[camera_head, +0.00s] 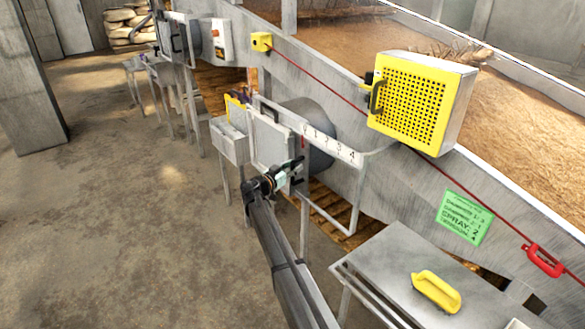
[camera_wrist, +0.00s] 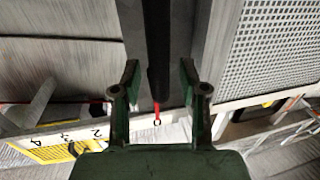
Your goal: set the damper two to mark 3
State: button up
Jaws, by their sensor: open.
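The nearer damper (camera_head: 272,140) is a grey plate in a frame, mid-picture in the head view. Its white scale (camera_head: 338,150) carries marks 0 to 4. A red pointer (camera_wrist: 157,112) stands at the 0 in the wrist view. My gripper (camera_head: 290,175) is at the damper's lower right edge. In the wrist view its two green-grey fingers (camera_wrist: 160,78) are open, one on each side of a dark upright bar (camera_wrist: 158,35). I cannot tell whether either finger touches the bar. The fingertips are partly hidden in the head view.
A yellow perforated box (camera_head: 412,100) hangs to the right above the scale. A green note (camera_head: 464,217), a red handle (camera_head: 543,261) on a red cord, and a grey table with a yellow handle (camera_head: 436,291) lie right. A similar damper stands farther back. The floor at left is clear.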

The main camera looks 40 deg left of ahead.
grip_shut()
jog(key=shift+s+d+f, duration=0.1)
jog(key=shift+d, duration=0.2)
jog(key=s+d+b, duration=0.2)
jog(key=d+b, duration=0.4)
jog(key=d, duration=0.2)
jog(key=s+d+b, duration=0.1)
jog(key=d+b, duration=0.4)
jog(key=d, duration=0.4)
jog(key=shift+s+b, duration=0.35)
jog(key=shift+s, duration=0.05)
grip_release()
